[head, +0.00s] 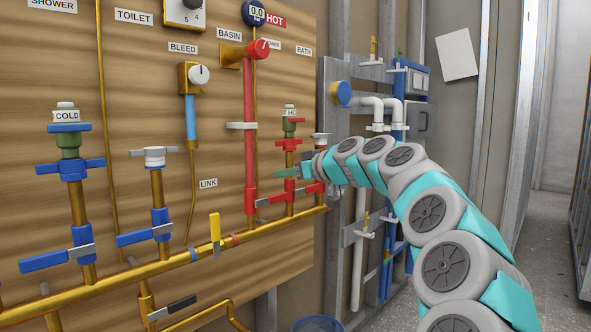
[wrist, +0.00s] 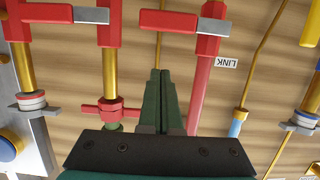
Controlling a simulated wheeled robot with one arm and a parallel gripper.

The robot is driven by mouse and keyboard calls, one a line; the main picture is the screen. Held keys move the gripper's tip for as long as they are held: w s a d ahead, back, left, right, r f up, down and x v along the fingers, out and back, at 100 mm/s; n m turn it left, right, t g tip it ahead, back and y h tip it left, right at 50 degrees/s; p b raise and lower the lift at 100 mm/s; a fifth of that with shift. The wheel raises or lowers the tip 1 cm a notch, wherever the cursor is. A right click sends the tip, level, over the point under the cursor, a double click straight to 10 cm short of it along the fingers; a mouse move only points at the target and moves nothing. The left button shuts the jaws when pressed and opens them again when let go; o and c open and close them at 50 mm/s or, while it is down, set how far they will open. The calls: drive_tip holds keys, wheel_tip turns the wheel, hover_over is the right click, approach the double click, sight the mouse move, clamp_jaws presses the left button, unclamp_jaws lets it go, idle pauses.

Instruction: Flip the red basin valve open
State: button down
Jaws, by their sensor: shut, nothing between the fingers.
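The red basin valve (head: 251,200) sits low on the vertical red pipe under the BASIN label, just above the brass manifold. Its grey and red lever (head: 271,199) sticks out to the right, across the pipe. In the wrist view, which is upside down, the valve body (wrist: 210,27) is at the top and its lever (wrist: 180,20) points left. My gripper (head: 279,174) is shut and empty, with its fingertips (wrist: 160,76) in front of the board between the red basin pipe and the HC pipe. In the head view it appears slightly above the lever; no contact is visible.
The HC pipe's red valve (wrist: 108,30) with its own lever is close beside, and a red tee handle (wrist: 110,111) is on that pipe. A yellow lever (head: 215,229) stands on the manifold (head: 165,266).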

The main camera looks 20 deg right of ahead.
sight(272, 200)
drive_tip(key=shift+s+d+f, duration=0.1)
drive_tip(key=shift+s+f, duration=0.05)
drive_tip(key=shift+f, duration=1.7)
drive_tip(key=shift+f, duration=0.1)
drive_tip(key=shift+d+f+m, duration=0.1)
drive_tip(key=shift+f+m, duration=0.05)
drive_tip(key=shift+m, duration=0.15)
